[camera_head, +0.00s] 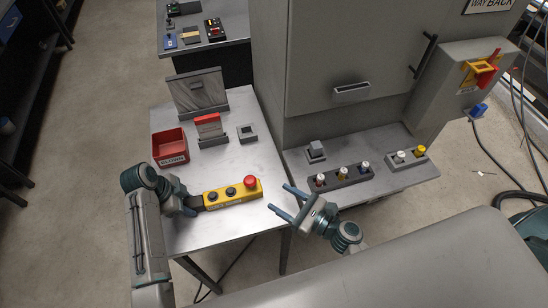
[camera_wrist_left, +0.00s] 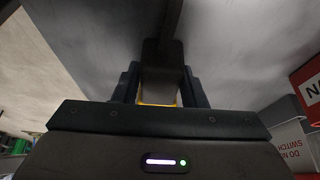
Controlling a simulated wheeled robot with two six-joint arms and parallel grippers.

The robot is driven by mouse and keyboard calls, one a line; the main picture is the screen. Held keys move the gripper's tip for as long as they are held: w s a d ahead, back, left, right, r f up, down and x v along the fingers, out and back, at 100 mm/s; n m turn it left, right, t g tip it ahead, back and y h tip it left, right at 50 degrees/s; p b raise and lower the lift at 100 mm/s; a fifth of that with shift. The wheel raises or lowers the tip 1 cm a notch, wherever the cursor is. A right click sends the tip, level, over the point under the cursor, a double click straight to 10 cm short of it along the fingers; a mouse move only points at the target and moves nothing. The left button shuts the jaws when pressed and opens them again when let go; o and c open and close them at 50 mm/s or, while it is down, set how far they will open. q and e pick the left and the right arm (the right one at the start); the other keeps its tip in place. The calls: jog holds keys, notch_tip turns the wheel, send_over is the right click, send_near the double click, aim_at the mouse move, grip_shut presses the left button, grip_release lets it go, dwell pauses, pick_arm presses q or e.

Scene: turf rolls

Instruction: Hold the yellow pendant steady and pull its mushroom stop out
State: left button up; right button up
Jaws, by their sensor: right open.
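The yellow pendant (camera_head: 233,193) lies on the left metal table, with two dark buttons and a red mushroom stop (camera_head: 250,182) at its right end. My left gripper (camera_head: 196,203) is at the pendant's dark left end. In the left wrist view its fingers (camera_wrist_left: 160,85) flank a dark block with a yellow edge (camera_wrist_left: 179,99) between them; whether they press on it I cannot tell. My right gripper (camera_head: 281,203) is open and empty, to the right of the mushroom stop and apart from it, its fingers pointing left.
A red bin (camera_head: 170,146), a red-topped sign stand (camera_head: 208,128) and a small grey block (camera_head: 247,134) stand behind the pendant. A grey cabinet (camera_head: 340,60) rises at the right, with a control strip (camera_head: 343,177) on the ledge below. The tabletop before the pendant is clear.

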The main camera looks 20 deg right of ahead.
pick_arm(q)
jog(key=o, duration=0.4)
jog(key=shift+f, duration=0.1)
jog(key=shift+o, duration=0.2)
